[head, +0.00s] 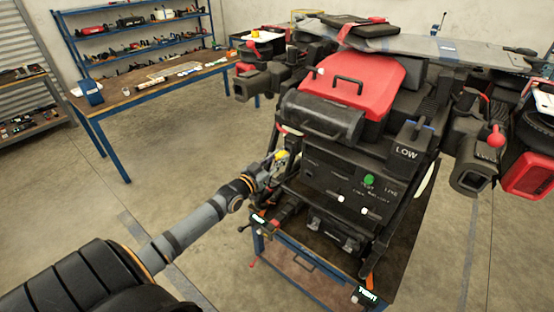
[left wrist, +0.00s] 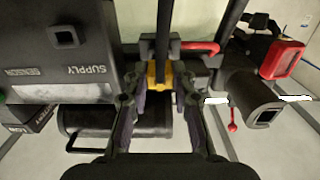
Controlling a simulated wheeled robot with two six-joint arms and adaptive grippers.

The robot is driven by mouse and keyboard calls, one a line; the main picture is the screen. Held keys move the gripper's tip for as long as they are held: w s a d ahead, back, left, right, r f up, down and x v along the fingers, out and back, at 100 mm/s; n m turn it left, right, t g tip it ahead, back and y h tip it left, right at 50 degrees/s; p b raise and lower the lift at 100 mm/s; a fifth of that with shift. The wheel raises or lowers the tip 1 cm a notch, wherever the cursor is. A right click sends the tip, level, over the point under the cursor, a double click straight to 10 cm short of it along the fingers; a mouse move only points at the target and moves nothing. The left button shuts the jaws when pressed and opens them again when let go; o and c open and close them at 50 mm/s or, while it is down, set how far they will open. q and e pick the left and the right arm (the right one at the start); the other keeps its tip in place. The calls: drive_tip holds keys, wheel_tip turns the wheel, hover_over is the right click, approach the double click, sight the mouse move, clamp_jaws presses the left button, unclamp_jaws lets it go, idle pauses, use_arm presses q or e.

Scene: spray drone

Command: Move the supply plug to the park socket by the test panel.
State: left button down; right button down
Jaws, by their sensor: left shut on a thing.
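My left gripper (head: 272,172) is at the left side of the test panel (head: 335,183), a dark front with white lettering and a green light. In the left wrist view my left gripper (left wrist: 160,92) is shut on the supply plug (left wrist: 158,74), a dark piece with a yellow band. The yellow also shows in the head view (head: 281,156). The plug's far end is hard to make out, and I cannot tell whether it sits in a socket. A dark square socket (left wrist: 66,38) is on the grey panel marked SUPPLY. My right gripper is not in view.
The large drone (head: 370,85), with red covers, stands above the test panel. A box marked LOW (head: 405,153) is at the panel's right. A blue-legged workbench (head: 150,88) and shelves (head: 130,30) are at the back left. The floor at left is clear.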

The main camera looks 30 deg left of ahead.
sight(282, 153)
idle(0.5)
use_arm(q)
drive_tip(key=shift+w, duration=0.15)
drive_tip(key=shift+w+d+b, duration=0.1)
drive_tip(key=shift+w+b, duration=0.95)
drive_tip(key=shift+b, duration=0.55)
drive_tip(key=c, duration=1)
unclamp_jaws()
drive_tip(key=shift+c, duration=0.2)
wheel_tip(282, 153, up, 10)
drive_tip(key=shift+r, duration=0.1)
